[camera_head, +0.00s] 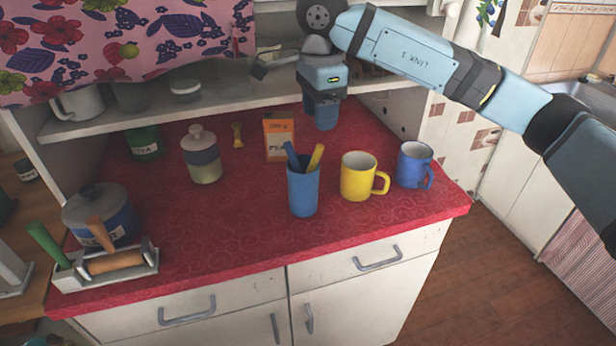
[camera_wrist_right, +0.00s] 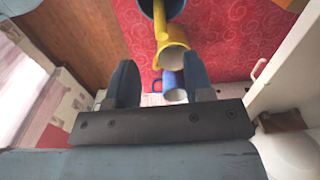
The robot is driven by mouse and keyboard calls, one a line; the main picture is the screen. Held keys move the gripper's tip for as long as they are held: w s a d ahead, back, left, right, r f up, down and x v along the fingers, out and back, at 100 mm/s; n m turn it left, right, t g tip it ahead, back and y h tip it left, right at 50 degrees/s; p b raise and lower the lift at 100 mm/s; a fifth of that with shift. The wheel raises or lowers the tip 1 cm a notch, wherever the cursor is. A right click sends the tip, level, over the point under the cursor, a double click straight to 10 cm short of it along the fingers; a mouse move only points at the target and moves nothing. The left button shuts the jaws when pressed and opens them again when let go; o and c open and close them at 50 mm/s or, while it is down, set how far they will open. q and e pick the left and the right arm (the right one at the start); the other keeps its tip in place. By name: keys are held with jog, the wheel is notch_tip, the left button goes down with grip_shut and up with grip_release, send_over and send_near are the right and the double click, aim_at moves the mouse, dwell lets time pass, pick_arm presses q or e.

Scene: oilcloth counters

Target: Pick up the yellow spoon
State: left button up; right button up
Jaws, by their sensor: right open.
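A yellow stick-like handle (camera_head: 316,157) leans out of the blue tumbler (camera_head: 303,192); its lower part is hidden inside, so I cannot tell if it is a spoon. A small yellow object (camera_head: 237,136), perhaps spoon-shaped, is apart at the back of the red counter. My right gripper (camera_head: 322,118) points down above the counter's back, right of the orange box and behind the tumbler and mugs. In the right wrist view its fingers (camera_wrist_right: 160,90) are apart, with nothing held between them. My left gripper is not in view.
A yellow mug (camera_head: 356,178) and a blue mug (camera_head: 412,167) stand right of the tumbler. An orange box (camera_head: 278,140) stands behind it. A lidded jar (camera_head: 203,160) and a blue pot (camera_head: 100,215) are left. A shelf (camera_head: 190,112) overhangs the back. The counter's centre-left is clear.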

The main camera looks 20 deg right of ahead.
aim_at(319, 151)
jog(key=f, duration=0.9)
jog(key=shift+w+d, duration=0.15)
jog(key=shift+w, duration=0.05)
jog(key=shift+c, duration=0.5)
grip_shut()
